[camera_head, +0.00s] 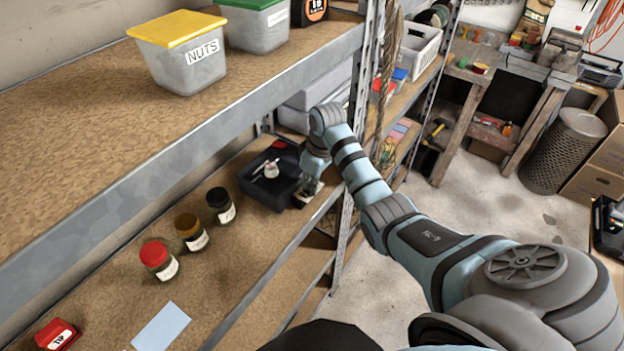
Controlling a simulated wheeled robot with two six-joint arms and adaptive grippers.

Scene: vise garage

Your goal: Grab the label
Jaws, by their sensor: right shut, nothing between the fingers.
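My right arm reaches in from the right, and its gripper (304,197) is low at the right end of a black tray (258,190) on the lower shelf. The gripper is small here; it is shut and empty. A pale patch shows around its fingers, and I cannot tell whether that is a label. A flat light-blue card (161,328), which may be a label, lies at the front of the same shelf, far to the left of the gripper. My left gripper is not in view.
Jars with red (158,259), brown (191,231) and black (220,205) lids stand left of the tray. A red item (57,335) sits at lower left. The upper shelf (110,125) overhangs, and a metal post (362,75) rises beside my arm.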

